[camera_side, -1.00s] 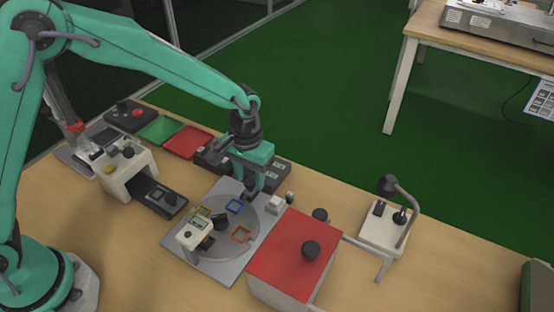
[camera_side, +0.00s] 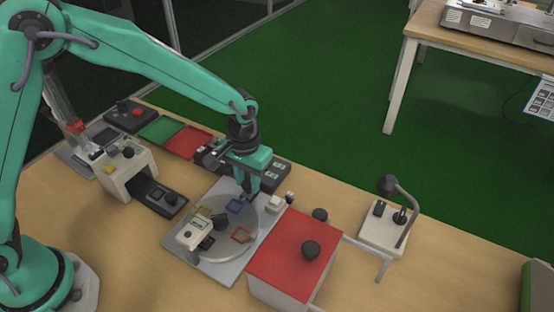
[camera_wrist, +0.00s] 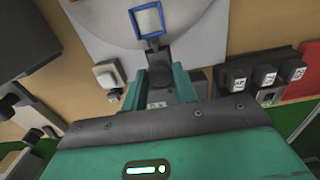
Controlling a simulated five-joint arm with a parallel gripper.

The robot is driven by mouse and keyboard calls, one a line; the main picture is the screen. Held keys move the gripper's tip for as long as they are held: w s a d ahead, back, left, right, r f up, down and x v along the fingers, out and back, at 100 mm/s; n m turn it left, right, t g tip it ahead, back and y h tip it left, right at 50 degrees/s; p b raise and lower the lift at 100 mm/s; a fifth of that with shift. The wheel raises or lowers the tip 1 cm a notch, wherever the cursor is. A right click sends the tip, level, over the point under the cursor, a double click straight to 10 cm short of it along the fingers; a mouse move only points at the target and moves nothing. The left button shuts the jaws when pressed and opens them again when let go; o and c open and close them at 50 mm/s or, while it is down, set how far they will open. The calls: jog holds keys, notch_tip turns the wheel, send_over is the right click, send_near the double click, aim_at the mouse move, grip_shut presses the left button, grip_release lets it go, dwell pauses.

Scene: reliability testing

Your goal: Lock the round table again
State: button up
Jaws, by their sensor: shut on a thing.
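The round table (camera_side: 222,258) is a grey disc set in a flat grey plate. In the wrist view its pale surface (camera_wrist: 110,22) shows at the top. My gripper (camera_side: 251,194) is low at the disc's back edge. In the wrist view my gripper (camera_wrist: 158,72) is shut on a dark knob (camera_wrist: 155,52) at the plate's edge. The knob's lower part is hidden between the fingers, so I cannot tell whether it is locked. A blue square frame (camera_wrist: 147,20) lies on the disc just beyond it; it also shows in the side view (camera_side: 234,206).
An orange-red frame (camera_side: 241,235) and a yellow frame (camera_side: 203,211) lie on the disc. A white device (camera_side: 194,234) stands over its front left. A small white block (camera_side: 274,204) and a red-topped box (camera_side: 285,250) stand to the right. A dark button box (camera_side: 275,173) is behind.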

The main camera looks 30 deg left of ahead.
aim_at(245, 186)
jog(key=shift+s, duration=0.6)
jog(key=o, duration=0.5)
jog(key=shift+r, duration=0.2)
jog(key=shift+r, duration=2.3)
jog(key=shift+r, duration=0.15)
